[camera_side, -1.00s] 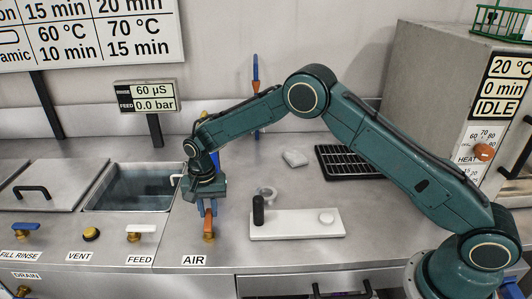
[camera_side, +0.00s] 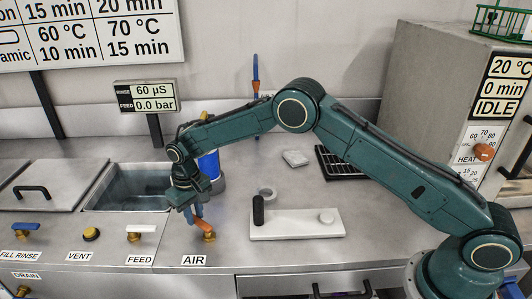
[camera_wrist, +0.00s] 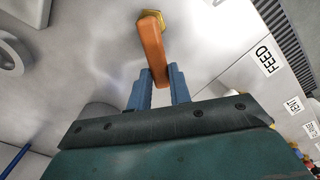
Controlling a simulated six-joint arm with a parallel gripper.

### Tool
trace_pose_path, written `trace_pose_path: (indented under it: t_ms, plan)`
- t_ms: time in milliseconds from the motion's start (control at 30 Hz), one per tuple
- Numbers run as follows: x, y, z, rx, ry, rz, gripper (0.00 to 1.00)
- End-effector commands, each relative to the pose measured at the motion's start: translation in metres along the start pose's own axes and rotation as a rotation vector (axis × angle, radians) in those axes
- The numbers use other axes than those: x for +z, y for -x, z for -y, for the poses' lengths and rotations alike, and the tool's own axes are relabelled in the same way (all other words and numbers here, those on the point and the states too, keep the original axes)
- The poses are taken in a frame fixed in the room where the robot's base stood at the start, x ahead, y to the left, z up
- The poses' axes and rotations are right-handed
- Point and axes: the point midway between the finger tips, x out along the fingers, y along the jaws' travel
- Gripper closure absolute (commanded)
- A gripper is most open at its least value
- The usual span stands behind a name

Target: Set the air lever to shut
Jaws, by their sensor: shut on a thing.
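The air lever has an orange handle (camera_side: 202,224) on a brass valve body (camera_side: 209,237), above the AIR label (camera_side: 194,260) at the counter's front. The handle slants up and left from the valve. My gripper (camera_side: 194,214) is shut on the handle's free end. In the wrist view, the orange handle (camera_wrist: 152,45) runs from its brass base (camera_wrist: 150,18) down between the two blue fingers of my gripper (camera_wrist: 158,88). The handle's tip is partly hidden by the fingers.
A white board (camera_side: 295,224) with a black upright handle lies to the right. The open water basin (camera_side: 130,187) is to the left. A blue container (camera_side: 209,165) stands behind my wrist.

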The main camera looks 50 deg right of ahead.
Motion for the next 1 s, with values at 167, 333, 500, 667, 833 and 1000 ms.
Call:
trace_pose_path:
  t_ms: [167,333,500,667,833,1000]
  plan:
    - [0.0,0.002,0.009,0.0,0.171,-0.003,1.0]
    - [0.002,0.002,0.017,0.0,0.332,-0.003,1.0]
    - [0.005,0.002,0.024,0.0,0.479,-0.003,1.0]
    - [0.008,0.002,0.028,0.0,0.589,-0.002,1.0]
    - [0.01,0.002,0.031,0.0,0.666,-0.002,1.0]
    - [0.011,0.002,0.032,0.0,0.701,-0.003,1.0]
